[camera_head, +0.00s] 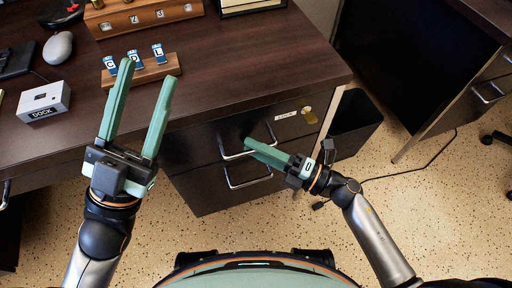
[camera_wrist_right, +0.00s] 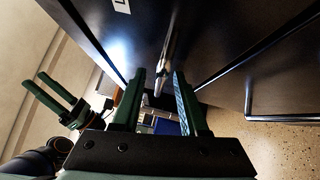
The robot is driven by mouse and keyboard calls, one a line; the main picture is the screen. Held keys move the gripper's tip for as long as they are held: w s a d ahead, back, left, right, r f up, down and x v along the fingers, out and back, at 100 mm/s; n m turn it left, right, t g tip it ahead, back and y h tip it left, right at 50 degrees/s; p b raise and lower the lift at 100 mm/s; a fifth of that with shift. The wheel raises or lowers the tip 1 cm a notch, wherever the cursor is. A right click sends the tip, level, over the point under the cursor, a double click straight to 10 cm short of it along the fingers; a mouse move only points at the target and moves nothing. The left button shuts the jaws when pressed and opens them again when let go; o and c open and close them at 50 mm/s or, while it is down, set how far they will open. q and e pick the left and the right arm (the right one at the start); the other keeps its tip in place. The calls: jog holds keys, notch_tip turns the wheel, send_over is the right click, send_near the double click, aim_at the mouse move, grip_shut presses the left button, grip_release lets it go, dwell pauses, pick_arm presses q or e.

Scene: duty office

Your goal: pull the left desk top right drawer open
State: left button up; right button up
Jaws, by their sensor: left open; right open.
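The left desk (camera_head: 240,50) has a dark top right drawer (camera_head: 205,140) with a metal bar handle (camera_head: 233,156). The drawer looks shut. My right gripper (camera_head: 249,147) is at this handle with its fingers apart. In the right wrist view, the handle (camera_wrist_right: 165,55) runs between the tips of my right gripper (camera_wrist_right: 160,75), without clear contact. My left gripper (camera_head: 147,70) is open and empty above the desk's front edge, left of the drawer. It also shows in the right wrist view (camera_wrist_right: 52,92).
A lower drawer handle (camera_head: 249,182) sits just below. A letter-block stand (camera_head: 142,73), a white DOCK box (camera_head: 44,101) and a mouse (camera_head: 58,47) are on the desktop. A dark bin (camera_head: 352,125) stands right of the desk. The speckled floor in front is clear.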

jog(key=shift+a, duration=0.1)
jog(key=shift+c, duration=0.3)
grip_shut()
dwell(1.1)
